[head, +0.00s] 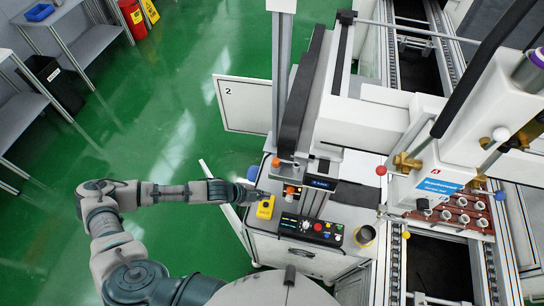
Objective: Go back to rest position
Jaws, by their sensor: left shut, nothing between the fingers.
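My left arm comes in from the lower left and reaches across to the machine's side. My left gripper (262,192) is shut and empty, its fingers small and dark at this distance. I cannot tell whether the fingers touch the box. My right gripper is not in view.
A black control panel (311,229) with coloured buttons lies right of the yellow box. A white door marked 2 (241,104) stands open. Green floor (150,120) at left is clear.

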